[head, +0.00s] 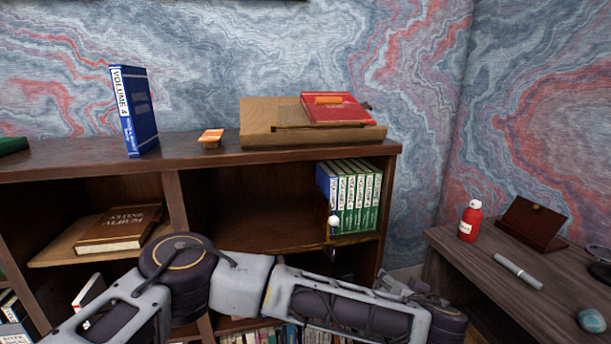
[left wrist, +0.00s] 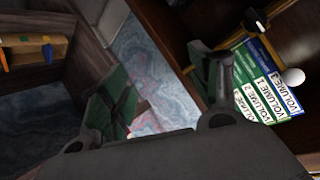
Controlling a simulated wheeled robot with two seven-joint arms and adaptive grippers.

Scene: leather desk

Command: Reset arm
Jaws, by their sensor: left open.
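My left arm crosses the lower part of the head view from the left, in front of the bookcase. My left gripper (left wrist: 163,92) shows in the left wrist view with its two dark fingers spread apart and nothing between them. In the head view its fingers cannot be made out clearly at the arm's right end. In the left wrist view, a row of green and blue volumes (left wrist: 262,95) stands beside the right finger, apparently beyond it. My right gripper is in neither view.
A wooden bookcase (head: 290,152) holds green volumes (head: 357,200) and a brown book (head: 120,229). A blue Volume 4 (head: 140,110) stands on top, near a box with a red book (head: 335,107). A side desk (head: 480,265) at right bears a red bottle (head: 470,222) and a pen (head: 518,272).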

